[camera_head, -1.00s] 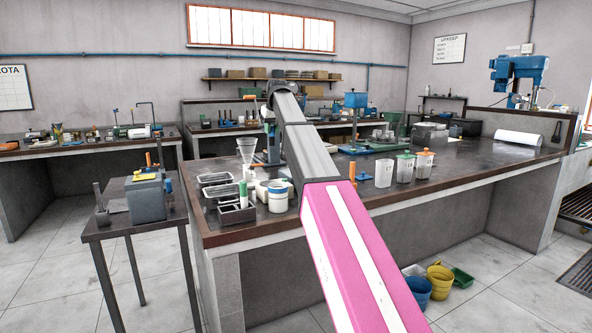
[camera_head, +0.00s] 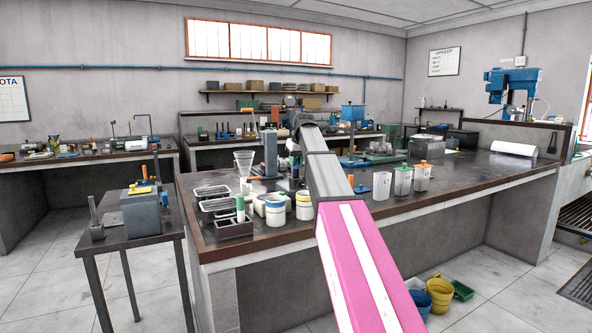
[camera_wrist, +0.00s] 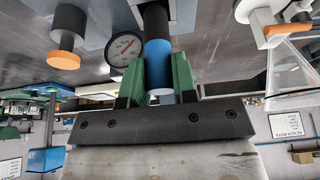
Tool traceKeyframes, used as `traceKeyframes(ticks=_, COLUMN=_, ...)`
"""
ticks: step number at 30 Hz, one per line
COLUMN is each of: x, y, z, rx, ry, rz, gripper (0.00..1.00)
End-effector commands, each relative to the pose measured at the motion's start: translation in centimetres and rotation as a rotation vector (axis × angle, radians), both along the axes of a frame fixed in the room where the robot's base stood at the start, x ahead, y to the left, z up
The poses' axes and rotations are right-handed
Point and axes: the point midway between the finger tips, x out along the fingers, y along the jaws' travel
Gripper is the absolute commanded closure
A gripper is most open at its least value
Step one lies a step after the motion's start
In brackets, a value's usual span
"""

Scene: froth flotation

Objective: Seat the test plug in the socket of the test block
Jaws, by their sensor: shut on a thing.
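In the wrist view my gripper (camera_wrist: 160,82) has its green fingers shut on a blue cylinder (camera_wrist: 158,62), which I take to be the test plug. It has a dark section on one side of the blue and a pale end near the jaws. A grey-blue surface (camera_wrist: 112,18) with a round dial gauge (camera_wrist: 125,48) lies beyond the dark section. I cannot tell whether the plug touches it. In the head view the gripper is hidden behind my arm. A grey block (camera_head: 142,214) on the side table may be the test block; its socket is not discernible.
The main bench (camera_head: 460,185) holds white jars (camera_head: 275,210), trays (camera_head: 217,204), a clear cone (camera_head: 243,160) and lidded beakers (camera_head: 403,181). A grey upright (camera_head: 270,153) stands near my arm. Buckets (camera_head: 440,294) sit on the floor. The bench's right front is clear.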

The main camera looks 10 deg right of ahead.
Motion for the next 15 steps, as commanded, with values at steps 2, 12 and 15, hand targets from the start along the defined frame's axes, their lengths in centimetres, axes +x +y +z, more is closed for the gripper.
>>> traceKeyframes(ticks=2, x=-0.1, y=0.0, z=-1.2, rx=0.001, ry=0.001, rz=0.0, gripper=0.97)
traceKeyframes(ticks=12, x=0.0, y=0.0, z=-3.3, rx=0.0, ry=0.0, rz=0.0, gripper=0.97)
traceKeyframes(ticks=15, x=0.0, y=0.0, z=-3.4, rx=0.0, ry=0.0, rz=0.0, gripper=0.97)
